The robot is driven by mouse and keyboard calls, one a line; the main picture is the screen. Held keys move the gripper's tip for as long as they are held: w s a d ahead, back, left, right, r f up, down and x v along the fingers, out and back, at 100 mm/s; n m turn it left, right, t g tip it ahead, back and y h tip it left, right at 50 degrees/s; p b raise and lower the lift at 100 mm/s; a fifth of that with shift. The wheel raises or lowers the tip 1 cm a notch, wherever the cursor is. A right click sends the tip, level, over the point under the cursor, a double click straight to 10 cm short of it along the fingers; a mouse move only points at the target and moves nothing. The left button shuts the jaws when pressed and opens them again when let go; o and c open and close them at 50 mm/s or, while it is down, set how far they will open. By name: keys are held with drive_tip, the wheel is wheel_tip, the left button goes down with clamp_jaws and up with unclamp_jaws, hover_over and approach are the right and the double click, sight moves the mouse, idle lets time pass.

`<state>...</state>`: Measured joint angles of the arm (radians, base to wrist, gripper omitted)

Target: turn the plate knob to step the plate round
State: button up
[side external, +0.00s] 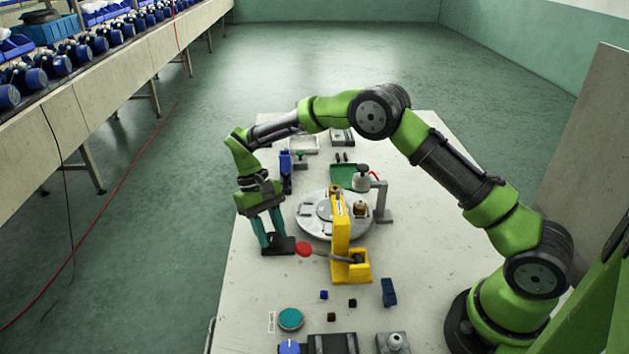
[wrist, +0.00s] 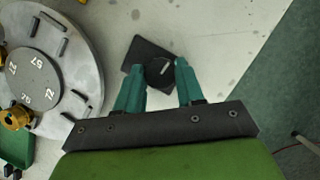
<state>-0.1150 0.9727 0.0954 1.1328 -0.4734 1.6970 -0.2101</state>
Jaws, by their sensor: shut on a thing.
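The round grey plate (side external: 312,228) lies on the table with slots near its rim and a smaller numbered disc at its centre. It fills the left of the wrist view (wrist: 84,62). The black plate knob (wrist: 158,70) stands on a dark square base (wrist: 146,52) beside the plate, apart from its rim. My gripper (side external: 272,243) points down over this base (side external: 288,246). In the wrist view, the teal fingers of my gripper (wrist: 160,72) are on either side of the knob, shut on it. In the side view the fingers mostly hide the knob.
A yellow press frame (side external: 341,228) with a red-ended lever (side external: 304,249) stands close beside my gripper. A blue upright block (side external: 286,165) is behind it. A brass part (side external: 361,209) sits on the plate. Small cubes and a teal round button (side external: 290,318) lie in front.

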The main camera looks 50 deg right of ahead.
drive_tip(key=shift+w+n, duration=0.1)
drive_tip(key=shift+n, duration=0.5)
drive_tip(key=shift+h, duration=0.3)
drive_tip(key=o, duration=1)
drive_tip(key=shift+r, duration=0.15)
drive_tip(key=v, duration=1.1)
drive_tip(key=shift+r, duration=0.35)
drive_tip(key=shift+w, duration=0.1)
